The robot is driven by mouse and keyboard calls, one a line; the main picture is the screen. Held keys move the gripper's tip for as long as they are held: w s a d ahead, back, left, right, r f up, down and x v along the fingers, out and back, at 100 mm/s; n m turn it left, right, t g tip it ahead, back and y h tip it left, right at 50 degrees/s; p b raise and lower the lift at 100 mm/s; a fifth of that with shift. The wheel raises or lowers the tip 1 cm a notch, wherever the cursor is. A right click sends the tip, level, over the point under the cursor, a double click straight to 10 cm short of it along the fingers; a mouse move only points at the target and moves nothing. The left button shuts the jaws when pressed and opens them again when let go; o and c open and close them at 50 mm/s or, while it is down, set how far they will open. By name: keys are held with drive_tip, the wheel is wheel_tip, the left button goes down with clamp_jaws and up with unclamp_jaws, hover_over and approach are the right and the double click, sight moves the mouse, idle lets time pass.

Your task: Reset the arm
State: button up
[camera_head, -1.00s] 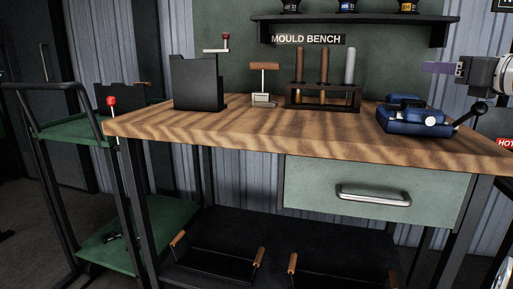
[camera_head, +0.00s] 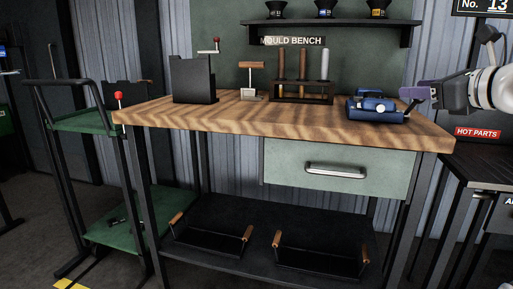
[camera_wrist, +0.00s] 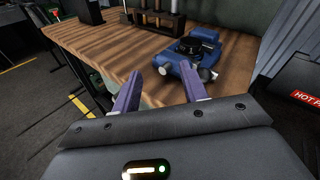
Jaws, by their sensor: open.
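My gripper (camera_head: 418,94) is at the right of the head view, beside the right end of the wooden bench. In the wrist view my gripper (camera_wrist: 158,88) shows two purple fingers spread apart with nothing between them. Ahead of the fingers, a blue device (camera_wrist: 188,60) with a dark round top sits on the bench. In the head view the blue device (camera_head: 377,107) stands at the bench's right end, and my gripper overlaps its right side in the picture. I cannot tell from this how far apart they are.
The wooden bench (camera_head: 240,118) carries a dark box (camera_head: 193,80), a wooden-handled tool (camera_head: 250,80) and a tool rack (camera_head: 302,92). A green cart (camera_head: 85,122) stands left. A dark table (camera_head: 490,168) beside a HOT PARTS sign (camera_head: 477,133) is right. Floor shows at lower left.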

drive_tip(key=s+a+f+n+g+h+p, duration=0.1)
drive_tip(key=s+a+f+n+g, duration=0.25)
drive_tip(key=a+f+n, duration=0.35)
drive_tip(key=s+a+f+n+g+p, duration=0.1)
drive_tip(key=s+a+f+n+g, duration=0.2)
drive_tip(key=s+a+f+n, duration=0.35)
drive_tip(key=s+a+f+n+g+h, duration=0.1)
drive_tip(key=s+a+f+n+h, duration=0.1)
drive_tip(key=s+f+n, duration=0.5)
drive_tip(key=s+a+f+n+g+h, duration=0.2)
drive_tip(key=s+f+n, duration=0.5)
drive_tip(key=f, duration=0.6)
drive_tip(key=shift+n+h+p, duration=0.4)
drive_tip(key=shift+n, duration=0.45)
drive_tip(key=shift+r, duration=0.1)
